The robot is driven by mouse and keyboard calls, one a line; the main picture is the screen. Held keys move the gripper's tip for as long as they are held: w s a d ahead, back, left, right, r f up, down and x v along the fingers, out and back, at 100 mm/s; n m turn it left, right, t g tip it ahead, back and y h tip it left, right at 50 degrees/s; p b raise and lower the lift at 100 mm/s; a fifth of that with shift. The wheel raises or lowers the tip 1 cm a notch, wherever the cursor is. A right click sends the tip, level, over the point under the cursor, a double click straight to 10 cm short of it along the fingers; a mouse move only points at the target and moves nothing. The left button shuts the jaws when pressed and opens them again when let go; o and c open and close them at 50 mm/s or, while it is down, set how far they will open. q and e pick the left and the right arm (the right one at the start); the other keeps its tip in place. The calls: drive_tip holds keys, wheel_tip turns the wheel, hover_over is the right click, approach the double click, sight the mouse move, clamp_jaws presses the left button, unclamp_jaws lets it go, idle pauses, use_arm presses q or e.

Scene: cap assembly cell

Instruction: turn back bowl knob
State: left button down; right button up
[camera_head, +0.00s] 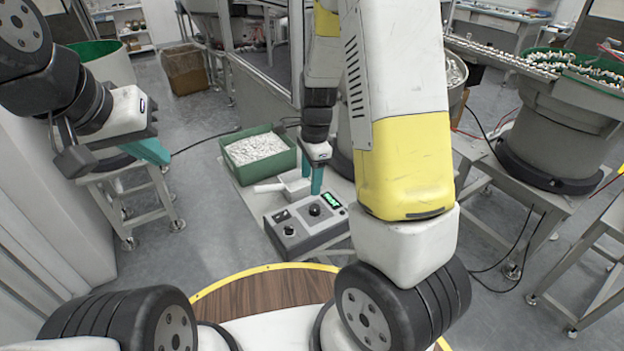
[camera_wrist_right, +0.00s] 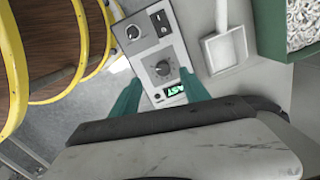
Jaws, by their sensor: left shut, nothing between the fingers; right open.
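The grey control box (camera_head: 305,222) stands on a low table in front of me. It carries a black dial knob (camera_head: 314,210) near a green lit display (camera_head: 333,200), and a smaller knob (camera_head: 289,231). Both knobs show in the right wrist view, the dial (camera_wrist_right: 163,69) and the smaller one (camera_wrist_right: 133,32). My right gripper (camera_head: 312,184) points down just above the dial, open and empty. In the wrist view its teal fingers lie either side of the dial; contact cannot be told. My left gripper (camera_head: 158,152) is shut and empty, far left of the box.
A white scoop (camera_wrist_right: 226,48) lies beside the box. A green bin (camera_head: 285,164) of small white parts stands behind it. A yellow-edged wooden round surface (camera_head: 265,293) is close in front. Feeder bowls (camera_head: 560,115) stand at the right.

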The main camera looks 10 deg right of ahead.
sight(315, 207)
drive_tip(key=shift+m+h, duration=0.3)
drive_tip(key=shift+m, duration=0.5)
drive_tip(key=f, duration=0.1)
drive_tip(key=d+f, duration=0.1)
drive_tip(key=w+f, duration=0.1)
drive_tip(key=f, duration=0.1)
drive_tip(key=shift+d, duration=0.25)
wheel_tip(315, 207, down, 7)
drive_tip(key=shift+f, duration=0.2)
clamp_jaws()
